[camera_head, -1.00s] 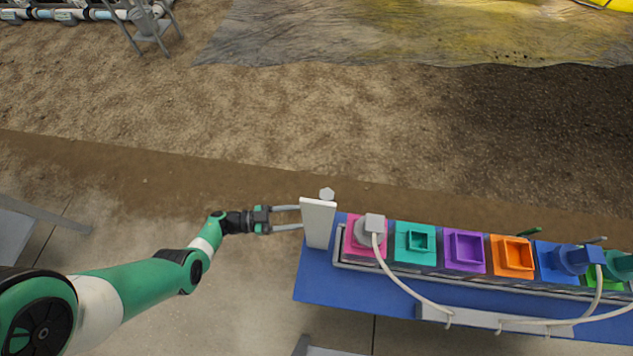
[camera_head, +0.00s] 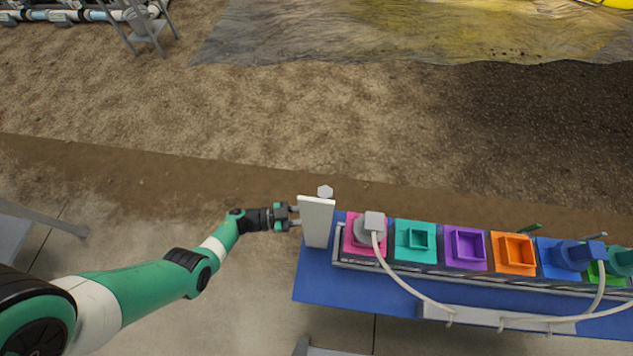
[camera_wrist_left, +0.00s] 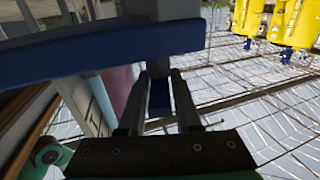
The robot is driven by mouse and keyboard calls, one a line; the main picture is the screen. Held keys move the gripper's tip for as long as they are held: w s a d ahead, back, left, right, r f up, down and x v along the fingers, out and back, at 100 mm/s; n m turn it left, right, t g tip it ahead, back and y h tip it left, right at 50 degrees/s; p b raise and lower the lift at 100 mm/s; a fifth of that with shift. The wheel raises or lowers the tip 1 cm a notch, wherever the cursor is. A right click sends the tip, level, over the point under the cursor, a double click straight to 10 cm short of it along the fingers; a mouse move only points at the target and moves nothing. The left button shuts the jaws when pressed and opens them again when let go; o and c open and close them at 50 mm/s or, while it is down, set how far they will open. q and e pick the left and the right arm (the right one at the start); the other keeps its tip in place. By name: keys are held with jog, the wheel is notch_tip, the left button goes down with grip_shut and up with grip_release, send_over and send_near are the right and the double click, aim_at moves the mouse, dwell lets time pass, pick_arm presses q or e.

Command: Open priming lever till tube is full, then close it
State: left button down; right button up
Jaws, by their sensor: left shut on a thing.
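My left gripper (camera_head: 296,216) is beside the left end of the blue board (camera_head: 318,284), its fingertips at the edge of a white upright panel (camera_head: 317,222) and partly hidden by it. In the left wrist view the two fingers (camera_wrist_left: 164,100) are shut on a narrow dark-blue piece (camera_wrist_left: 159,97). It may be the priming lever, but its full shape is hidden. A small grey hexagonal cap (camera_head: 325,192) shows just behind the panel. I cannot make out the tube or its fill level. My right gripper is not in view.
Pink, teal (camera_head: 416,241), purple (camera_head: 466,250) and orange (camera_head: 513,254) square sockets line the board. A grey plug (camera_head: 372,228) sits on the pink one with a pale hose. A blue plug (camera_head: 575,256) is at the right. Open ground lies behind.

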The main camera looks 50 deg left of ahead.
pick_arm(q)
jog(key=shift+y, duration=0.3)
jog(key=shift+s+d+r+n+t+y+p, duration=0.1)
jog(key=shift+d+n+t+y+p, duration=0.05)
jog(key=shift+n+t+y+p, duration=0.7)
jog(key=shift+d+n+t+y, duration=0.15)
jog(key=shift+n+t+y, duration=0.1)
jog(key=shift+n+y, duration=1.1)
jog(key=shift+y, duration=0.7)
jog(key=shift+f+n+t+y+b, duration=0.2)
jog(key=shift+n+t+y+b, duration=0.15)
jog(key=shift+n+y, duration=0.4)
jog(key=shift+y, duration=0.65)
jog(key=shift+r, duration=0.1)
jog(key=c, duration=0.7)
grip_release()
